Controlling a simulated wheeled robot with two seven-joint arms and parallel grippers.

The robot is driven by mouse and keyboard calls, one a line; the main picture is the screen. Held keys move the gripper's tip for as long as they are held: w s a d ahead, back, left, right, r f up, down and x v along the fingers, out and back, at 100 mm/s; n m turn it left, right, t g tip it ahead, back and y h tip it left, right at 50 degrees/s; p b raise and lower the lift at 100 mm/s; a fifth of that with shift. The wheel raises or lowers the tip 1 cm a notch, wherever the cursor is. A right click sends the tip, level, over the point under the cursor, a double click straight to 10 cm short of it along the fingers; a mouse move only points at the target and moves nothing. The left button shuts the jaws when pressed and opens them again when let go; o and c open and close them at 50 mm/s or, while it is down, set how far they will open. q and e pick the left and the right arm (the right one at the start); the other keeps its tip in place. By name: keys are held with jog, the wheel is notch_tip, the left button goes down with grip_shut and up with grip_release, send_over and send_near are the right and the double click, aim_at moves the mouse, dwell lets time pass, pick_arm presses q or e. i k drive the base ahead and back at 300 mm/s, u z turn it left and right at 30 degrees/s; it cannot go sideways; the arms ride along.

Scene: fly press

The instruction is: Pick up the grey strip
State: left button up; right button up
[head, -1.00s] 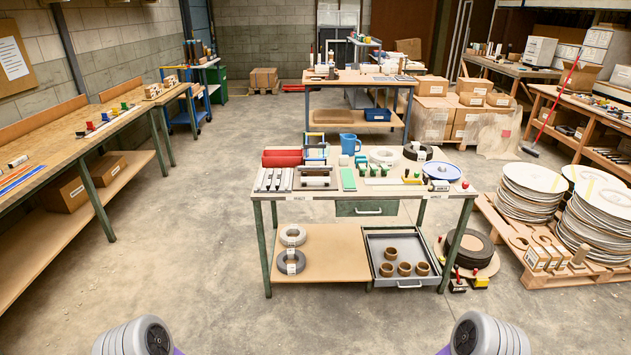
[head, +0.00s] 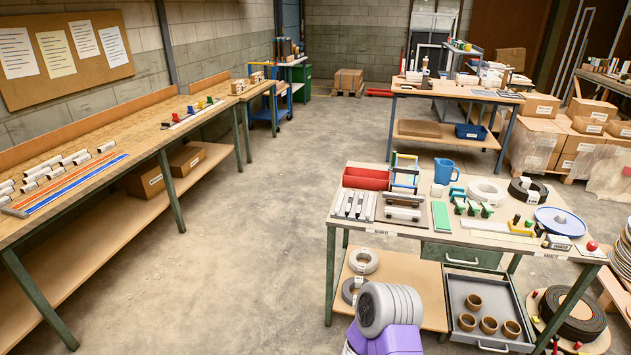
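Several long flat strips (head: 72,186) lie side by side near the front edge of the left workbench. Orange and blue ones show clearly, and a greyish one seems to lie among them, but they are too small to tell apart surely. Short grey-white bars (head: 355,204) also lie on a board at the left end of the middle table. Neither of my grippers is in view. A grey and purple link of my arm shows at the bottom, in front of the middle table.
The left workbench (head: 150,140) also holds several white labelled cylinders (head: 68,161). The middle table (head: 400,228) carries red rolls (head: 366,179), a blue jug (head: 446,171) and tape rings (head: 486,190). The concrete floor (head: 250,240) between bench and table is clear.

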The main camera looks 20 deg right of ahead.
aim_at(421, 199)
jog(key=u, duration=0.3)
jog(key=i, duration=1.6)
jog(key=z, duration=1.2)
jog(key=i, duration=0.85)
jog(key=z, duration=0.95)
